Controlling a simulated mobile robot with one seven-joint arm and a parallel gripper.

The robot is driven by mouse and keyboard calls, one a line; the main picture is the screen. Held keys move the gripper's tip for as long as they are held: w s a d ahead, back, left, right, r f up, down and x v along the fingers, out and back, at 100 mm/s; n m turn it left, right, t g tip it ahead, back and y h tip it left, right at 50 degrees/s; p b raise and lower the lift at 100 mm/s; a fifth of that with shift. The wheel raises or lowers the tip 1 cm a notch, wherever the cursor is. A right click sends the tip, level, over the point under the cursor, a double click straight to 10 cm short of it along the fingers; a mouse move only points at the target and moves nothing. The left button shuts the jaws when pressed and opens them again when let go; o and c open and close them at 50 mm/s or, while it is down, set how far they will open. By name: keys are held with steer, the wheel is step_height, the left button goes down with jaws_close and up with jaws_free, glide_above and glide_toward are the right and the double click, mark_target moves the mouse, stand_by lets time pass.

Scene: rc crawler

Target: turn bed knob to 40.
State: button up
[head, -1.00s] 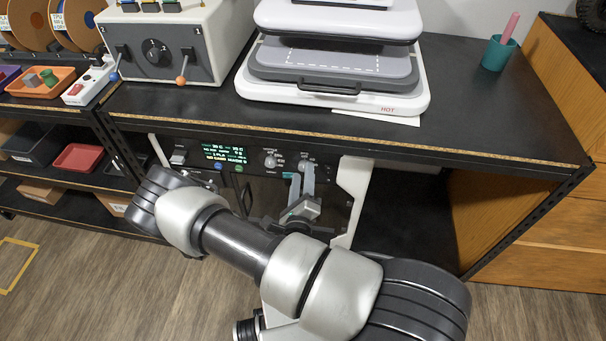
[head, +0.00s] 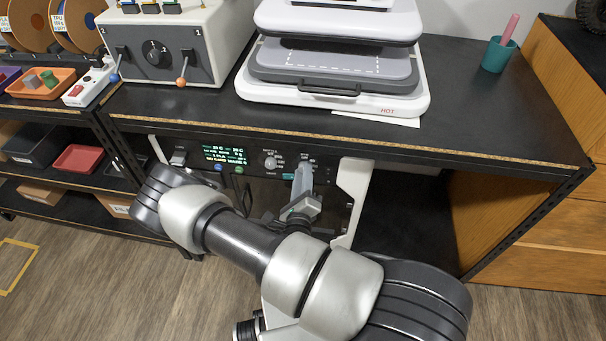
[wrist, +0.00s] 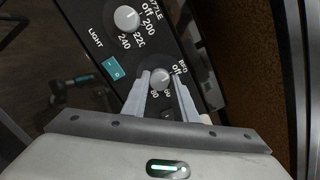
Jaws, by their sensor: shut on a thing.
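The bed knob (wrist: 160,77) is a small round light-grey dial on the black printer panel, in the middle of the wrist view. "Off" and smaller numbers are printed around it; its pointer is too small to read. My gripper (wrist: 161,80) is shut on it, with one grey finger on each side. In the head view my gripper (head: 302,182) reaches the right part of the panel (head: 330,172) from below and hides the bed knob there.
The nozzle knob (wrist: 127,18) sits beside the bed knob, and a teal light switch (wrist: 112,68) is close by. The panel's green-text display (head: 224,155) is further left. The bench top's edge (head: 400,148) overhangs the panel. A heat press (head: 335,75) stands above.

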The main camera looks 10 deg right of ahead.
steer(key=shift+f+m+p, duration=0.1)
steer(key=shift+m+p, duration=1.25)
steer(key=shift+m, duration=2.95)
steer(key=o, duration=1)
steer(key=shift+o, duration=0.2)
steer(key=f+v, duration=0.1)
steer(key=v, duration=1.6)
steer(key=shift+s+a, duration=0.15)
steer(key=shift+s, duration=0.05)
